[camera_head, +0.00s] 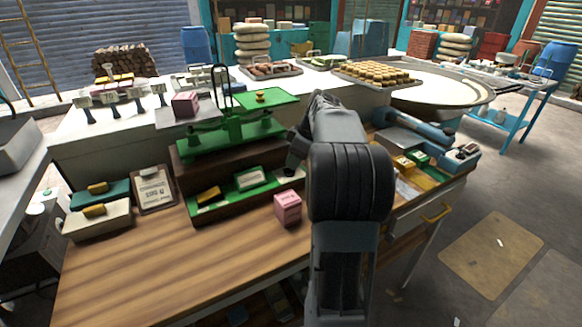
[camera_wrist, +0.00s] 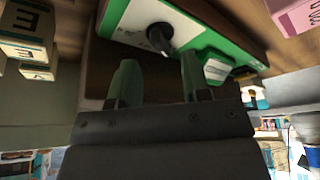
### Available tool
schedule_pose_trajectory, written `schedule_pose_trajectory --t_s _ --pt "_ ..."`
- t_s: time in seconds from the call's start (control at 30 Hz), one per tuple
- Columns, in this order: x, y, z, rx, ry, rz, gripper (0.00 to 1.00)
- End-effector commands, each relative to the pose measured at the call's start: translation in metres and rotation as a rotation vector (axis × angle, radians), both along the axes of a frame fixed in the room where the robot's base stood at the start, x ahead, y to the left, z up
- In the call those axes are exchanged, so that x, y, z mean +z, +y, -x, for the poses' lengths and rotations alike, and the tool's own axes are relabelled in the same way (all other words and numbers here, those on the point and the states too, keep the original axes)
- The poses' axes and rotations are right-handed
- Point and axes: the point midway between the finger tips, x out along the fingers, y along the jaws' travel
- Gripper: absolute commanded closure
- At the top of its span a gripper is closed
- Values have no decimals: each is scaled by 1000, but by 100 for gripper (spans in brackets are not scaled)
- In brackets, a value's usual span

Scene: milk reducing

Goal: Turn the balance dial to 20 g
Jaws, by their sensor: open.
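The green balance (camera_head: 228,132) stands on a brown wooden base at the middle of the counter. A pink box (camera_head: 186,104) is on its left pan and a small brass-coloured piece (camera_head: 260,96) is on its green right plate. In the wrist view, the dark dial knob (camera_wrist: 160,37) sits on a white patch of a green panel (camera_wrist: 205,42). My gripper (camera_wrist: 160,62) is open, its two fingers apart below the knob in that picture, with nothing between them. I cannot tell its exact distance from the knob. The dial is not visible in the head view; my arm covers that area.
Another pink box (camera_head: 288,208) stands on the wooden counter (camera_head: 170,265) in front of the balance. A label board (camera_head: 153,188) and two trays with yellow pieces (camera_head: 100,222) lie at left. A tray of round yellow items (camera_head: 376,74) is at the back. The counter's front left is clear.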

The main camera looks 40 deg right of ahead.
Motion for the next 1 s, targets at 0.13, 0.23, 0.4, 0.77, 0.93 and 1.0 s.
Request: schedule_pose_trajectory --t_s 0.13,0.23,0.4,0.77,0.93,1.0 --pt "-18 5 -6 1 2 -2 56" --pt "-25 6 -8 0 1 0 56" --pt "-30 8 -10 0 1 0 56" --pt "-31 8 -10 -1 0 0 64" --pt "-31 8 -10 -1 0 0 80" --pt "-31 8 -10 -1 0 0 87"
